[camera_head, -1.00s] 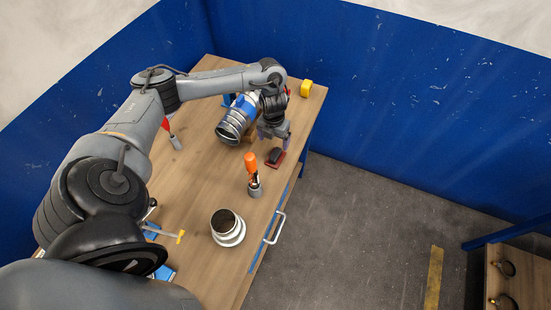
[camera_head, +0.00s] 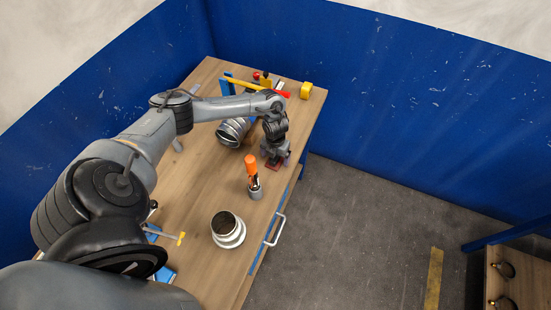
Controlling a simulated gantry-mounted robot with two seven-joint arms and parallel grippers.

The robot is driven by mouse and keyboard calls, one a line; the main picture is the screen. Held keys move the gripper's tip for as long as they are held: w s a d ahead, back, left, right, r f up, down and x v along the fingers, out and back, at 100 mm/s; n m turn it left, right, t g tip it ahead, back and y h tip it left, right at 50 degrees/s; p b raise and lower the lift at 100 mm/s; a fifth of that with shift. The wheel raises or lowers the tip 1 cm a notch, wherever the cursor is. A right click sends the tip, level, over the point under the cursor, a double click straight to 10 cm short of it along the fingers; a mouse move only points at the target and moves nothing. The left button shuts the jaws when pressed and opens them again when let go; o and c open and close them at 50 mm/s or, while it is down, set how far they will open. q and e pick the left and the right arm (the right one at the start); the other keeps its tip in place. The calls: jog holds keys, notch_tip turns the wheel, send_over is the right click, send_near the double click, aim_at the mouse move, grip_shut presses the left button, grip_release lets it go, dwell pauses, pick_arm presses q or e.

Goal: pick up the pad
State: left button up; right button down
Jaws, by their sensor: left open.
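The pad (camera_head: 273,167), dark red at its base, lies on the wooden table near its right edge. My left gripper (camera_head: 274,158) points down right over the pad and hides most of it. Its jaws are open around or just above the pad's upper part; I cannot tell whether they touch it. My right gripper is not in view.
A spiral duct (camera_head: 232,131) lies left of the gripper. An orange-handled tool in a grey holder (camera_head: 254,178) stands just in front. A round metal duct fitting (camera_head: 228,229) is nearer. A yellow object (camera_head: 306,90) sits at the far right corner. Blue walls enclose the table.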

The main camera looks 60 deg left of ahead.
aim_at(277, 157)
pick_arm(q)
jog(key=c, duration=1.2)
jog(key=shift+r, duration=0.55)
jog(key=r, duration=0.1)
jog(key=d+r, duration=0.1)
jog(key=r, duration=0.1)
jog(key=shift+w+r, duration=0.1)
jog(key=shift+r, duration=0.1)
jog(key=shift+w+d+r+p, duration=0.3)
jog(key=shift+d+r, duration=0.8)
jog(key=shift+d, duration=0.7)
jog(key=shift+w+d+r+p, duration=0.2)
jog(key=shift+d+r+p, duration=0.15)
jog(key=shift+d+r, duration=1.05)
jog(key=shift+w+d+r+p, duration=0.3)
jog(key=shift+d+r, duration=0.45)
jog(key=shift+d, duration=1.4)
